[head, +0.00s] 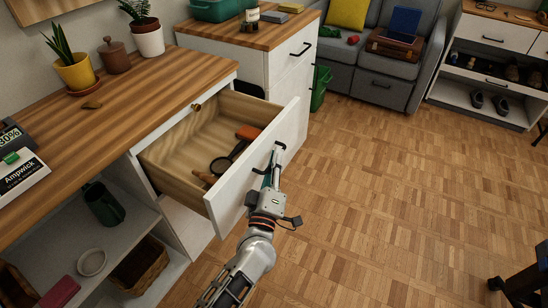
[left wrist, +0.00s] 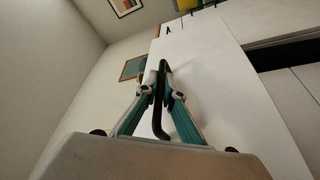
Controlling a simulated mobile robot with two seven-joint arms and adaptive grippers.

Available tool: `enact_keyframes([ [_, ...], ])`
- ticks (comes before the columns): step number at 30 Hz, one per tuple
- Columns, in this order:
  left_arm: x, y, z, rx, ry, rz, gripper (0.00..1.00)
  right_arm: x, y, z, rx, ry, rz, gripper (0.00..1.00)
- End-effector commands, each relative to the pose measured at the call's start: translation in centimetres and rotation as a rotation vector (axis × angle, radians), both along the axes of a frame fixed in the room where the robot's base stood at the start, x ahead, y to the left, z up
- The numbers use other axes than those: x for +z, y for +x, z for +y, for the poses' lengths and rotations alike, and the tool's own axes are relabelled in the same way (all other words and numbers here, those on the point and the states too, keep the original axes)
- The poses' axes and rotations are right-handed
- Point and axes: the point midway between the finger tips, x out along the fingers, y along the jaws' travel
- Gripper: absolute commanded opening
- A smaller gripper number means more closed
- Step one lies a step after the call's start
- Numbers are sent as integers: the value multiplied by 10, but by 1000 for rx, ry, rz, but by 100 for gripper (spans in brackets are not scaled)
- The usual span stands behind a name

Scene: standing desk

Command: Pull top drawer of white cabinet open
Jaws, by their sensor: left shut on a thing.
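The white cabinet (head: 176,222) under a striped wooden top has its top drawer (head: 186,133) pulled well out, with the inside showing. In the drawer lie a magnifying glass (head: 222,164), an orange item (head: 248,132) and a partly hidden brown item. My left gripper (head: 273,170) is at the outer side of the drawer's white front (head: 291,131). It is shut on the black handle (head: 277,157). In the left wrist view the fingers of the left gripper (left wrist: 161,90) close around the black handle (left wrist: 159,125). My right gripper is not in view.
The wooden top (head: 120,105) carries a yellow-potted plant (head: 76,73), a brown jar and a white-potted plant. Open shelves below hold a dark green mug (head: 104,204) and a basket (head: 140,267). Another white cabinet (head: 285,68) stands behind the drawer. The parquet floor (head: 400,190) to the right is mostly clear.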

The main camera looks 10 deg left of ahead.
Motion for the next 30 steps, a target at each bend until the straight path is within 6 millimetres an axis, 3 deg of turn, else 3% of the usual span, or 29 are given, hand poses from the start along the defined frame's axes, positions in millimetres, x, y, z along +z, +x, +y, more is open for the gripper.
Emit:
enact_keyframes([
  [2,-1,0,1,1,-1,2,0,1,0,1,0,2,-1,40],
  [3,-1,0,1,1,-1,2,14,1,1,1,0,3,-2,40],
  [16,-2,-7,1,0,-1,1,14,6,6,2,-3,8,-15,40],
  [30,-22,-92,2,0,-2,4,14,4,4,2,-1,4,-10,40],
])
